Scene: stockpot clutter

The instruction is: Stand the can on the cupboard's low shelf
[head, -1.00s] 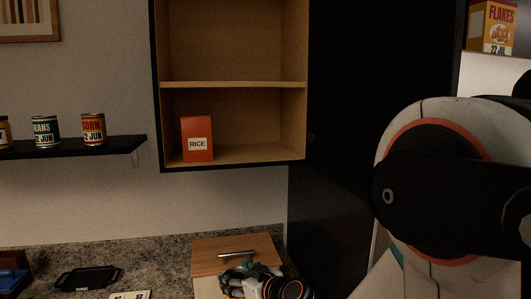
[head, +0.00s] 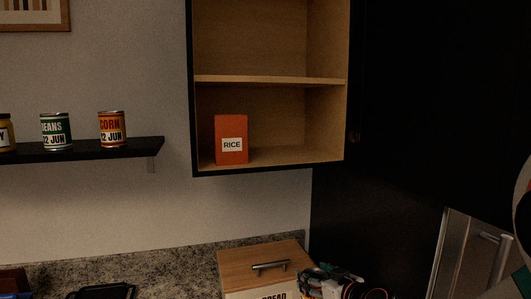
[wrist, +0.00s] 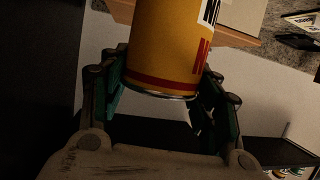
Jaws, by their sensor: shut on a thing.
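The can (wrist: 168,45) is yellow-orange with a red band near one end, and its label is partly cut off by the wrist view's top edge. My gripper (wrist: 162,88) is shut on it, with a teal-padded finger on each side. The open cupboard (head: 270,80) hangs above and has two compartments. Its low shelf (head: 290,158) holds a red rice box (head: 231,128) at the left, with bare room to its right.
A black wall shelf (head: 100,150) at the left carries a beans can (head: 56,131), a corn can (head: 112,129) and a yellow jar (head: 5,133). The wooden bread box (head: 262,258) stands on the granite counter below. A dark panel (head: 410,100) borders the cupboard's right side.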

